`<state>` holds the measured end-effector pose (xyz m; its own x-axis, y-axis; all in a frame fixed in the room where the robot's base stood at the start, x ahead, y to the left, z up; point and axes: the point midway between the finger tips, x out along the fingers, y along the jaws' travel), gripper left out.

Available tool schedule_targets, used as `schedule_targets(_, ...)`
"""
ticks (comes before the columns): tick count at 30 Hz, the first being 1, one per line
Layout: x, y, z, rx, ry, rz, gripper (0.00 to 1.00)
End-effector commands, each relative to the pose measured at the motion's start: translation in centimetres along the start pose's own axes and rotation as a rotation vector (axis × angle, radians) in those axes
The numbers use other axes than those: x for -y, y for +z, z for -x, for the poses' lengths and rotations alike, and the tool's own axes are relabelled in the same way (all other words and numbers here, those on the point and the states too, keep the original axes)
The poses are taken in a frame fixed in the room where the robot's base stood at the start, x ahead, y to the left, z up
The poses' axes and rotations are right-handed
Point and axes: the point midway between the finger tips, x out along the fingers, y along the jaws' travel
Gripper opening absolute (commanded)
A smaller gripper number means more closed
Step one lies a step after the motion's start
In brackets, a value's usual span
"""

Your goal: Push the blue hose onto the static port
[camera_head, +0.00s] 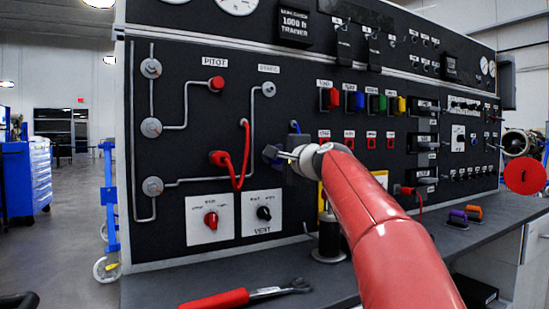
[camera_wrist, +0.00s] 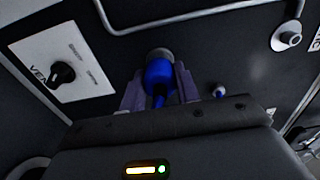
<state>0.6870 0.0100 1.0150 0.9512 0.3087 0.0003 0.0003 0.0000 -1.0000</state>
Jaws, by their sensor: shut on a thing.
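My gripper (camera_head: 272,153) is at the black panel, below and slightly right of the static port (camera_head: 268,90), a bare grey fitting at a pipe's end under a small label. In the wrist view my gripper (camera_wrist: 158,88) is shut on the blue end of the blue hose (camera_wrist: 158,77). A round grey fitting is just beyond that blue end; I cannot tell whether they are joined. A bit of blue hose (camera_head: 295,127) shows at the panel right of my gripper. The static port also seems to show at the upper right of the wrist view (camera_wrist: 288,39), apart from the blue end.
The red hose (camera_head: 247,160) loops from the panel to a red plug left of my gripper. The red pitot port (camera_head: 216,83) is at upper left. Two knob plates (camera_head: 210,220) sit below. A red-handled tool (camera_head: 215,299) lies on the grey bench (camera_head: 155,288).

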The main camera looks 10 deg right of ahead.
Motion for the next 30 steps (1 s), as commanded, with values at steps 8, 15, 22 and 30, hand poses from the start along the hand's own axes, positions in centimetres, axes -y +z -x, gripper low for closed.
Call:
schedule_targets(8, 0.0, 0.0, 0.6, 0.000, -0.001, 0.000, 0.00)
schedule_targets(15, -0.1, 0.0, 1.2, 0.000, 0.000, 0.000, 0.00)
schedule_targets(22, 0.0, 0.0, 1.2, 0.000, 0.000, 0.000, 0.00)
schedule_targets(30, -0.1, 0.0, 2.3, 0.000, -0.001, 0.001, 0.00)
